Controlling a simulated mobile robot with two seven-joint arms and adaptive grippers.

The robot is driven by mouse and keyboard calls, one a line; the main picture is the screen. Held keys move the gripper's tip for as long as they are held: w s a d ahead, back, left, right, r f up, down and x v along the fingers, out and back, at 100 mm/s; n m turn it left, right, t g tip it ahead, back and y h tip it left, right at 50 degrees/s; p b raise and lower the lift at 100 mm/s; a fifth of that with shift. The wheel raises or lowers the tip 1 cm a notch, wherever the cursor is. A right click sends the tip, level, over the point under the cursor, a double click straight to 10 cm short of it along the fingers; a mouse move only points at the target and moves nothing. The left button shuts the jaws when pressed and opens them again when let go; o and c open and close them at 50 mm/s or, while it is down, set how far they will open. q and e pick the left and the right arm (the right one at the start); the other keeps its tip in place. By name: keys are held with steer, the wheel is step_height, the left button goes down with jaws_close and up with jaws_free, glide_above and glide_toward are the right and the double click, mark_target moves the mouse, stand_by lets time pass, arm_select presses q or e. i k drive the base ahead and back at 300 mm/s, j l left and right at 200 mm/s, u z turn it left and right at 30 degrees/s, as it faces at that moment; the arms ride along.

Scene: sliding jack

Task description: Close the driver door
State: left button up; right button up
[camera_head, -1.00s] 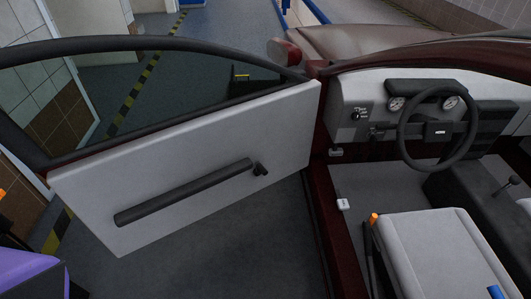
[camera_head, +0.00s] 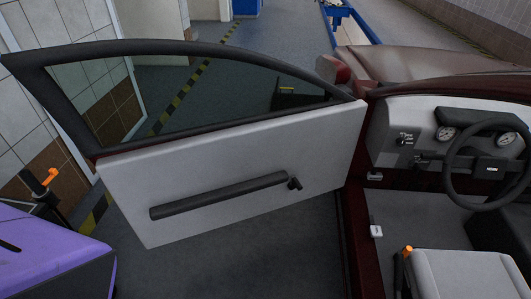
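The driver door (camera_head: 235,172) stands wide open, stretching left from the dark red car body. It has a pale grey inner panel, a dark window frame and clear glass. A long black armrest or pull bar (camera_head: 218,195) and a small black handle (camera_head: 295,183) are on its inner side. The door's hinge side is at the right, by the mirror (camera_head: 333,69). The door opening (camera_head: 357,215) is bare, with a small white latch piece (camera_head: 376,231) on the sill. Neither of my grippers shows in this view.
Inside the car are the steering wheel (camera_head: 487,170), dashboard and grey seat (camera_head: 465,275). A purple cabinet (camera_head: 55,258) stands at lower left, near a black and orange item (camera_head: 42,185). Clear dark floor (camera_head: 235,258) lies between door and sill.

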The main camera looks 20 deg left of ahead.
mark_target(169, 187)
steer(key=j+u, duration=0.25)
steer(key=j, duration=0.55)
steer(key=j+u, duration=0.25)
steer(key=j, duration=0.55)
steer(key=k+j, duration=0.05)
